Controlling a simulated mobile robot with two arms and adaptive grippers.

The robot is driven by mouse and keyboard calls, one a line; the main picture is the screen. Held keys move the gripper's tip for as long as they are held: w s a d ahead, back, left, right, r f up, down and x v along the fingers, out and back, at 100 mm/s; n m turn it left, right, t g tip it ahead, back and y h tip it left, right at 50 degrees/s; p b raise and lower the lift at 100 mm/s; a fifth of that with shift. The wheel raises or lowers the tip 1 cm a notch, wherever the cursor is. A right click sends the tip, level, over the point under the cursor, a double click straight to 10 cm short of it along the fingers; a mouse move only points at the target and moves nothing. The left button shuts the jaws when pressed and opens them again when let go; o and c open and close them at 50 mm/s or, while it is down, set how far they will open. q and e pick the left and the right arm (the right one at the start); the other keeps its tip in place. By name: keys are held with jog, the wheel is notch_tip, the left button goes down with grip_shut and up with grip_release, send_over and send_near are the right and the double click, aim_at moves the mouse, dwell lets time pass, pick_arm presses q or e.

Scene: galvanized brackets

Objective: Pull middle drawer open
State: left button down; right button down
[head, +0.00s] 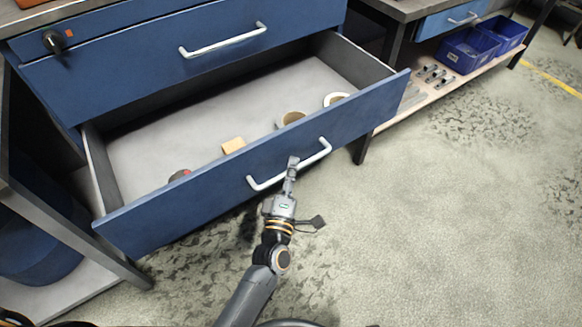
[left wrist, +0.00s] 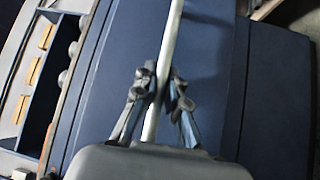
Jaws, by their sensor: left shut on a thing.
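The blue middle drawer (head: 210,185) stands well open, its grey inside showing in the head view. Its pale bar handle (head: 318,154) runs along the front panel. My left gripper (head: 293,163) is shut on this handle near its middle. In the left wrist view the handle (left wrist: 175,40) passes between the two fingers of the gripper (left wrist: 160,90). Inside the drawer lie two tape rolls (head: 290,118), a tan block (head: 233,145) and a partly hidden dark and red thing (head: 179,175). My right gripper does not show.
A closed drawer with its own handle (head: 223,42) is above the open one. At the right, a low shelf (head: 470,75) holds blue bins (head: 466,50) and several metal brackets (head: 433,75). The speckled floor (head: 450,200) in front is free.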

pick_arm(q)
jog(key=c, duration=1.4)
grip_release()
jog(key=shift+o, duration=0.2)
jog(key=s+a+f, duration=0.1)
jog(key=s, duration=1.1)
jog(key=shift+a+f, duration=0.25)
jog(key=shift+f, duration=0.05)
jog(key=shift+w, duration=0.1)
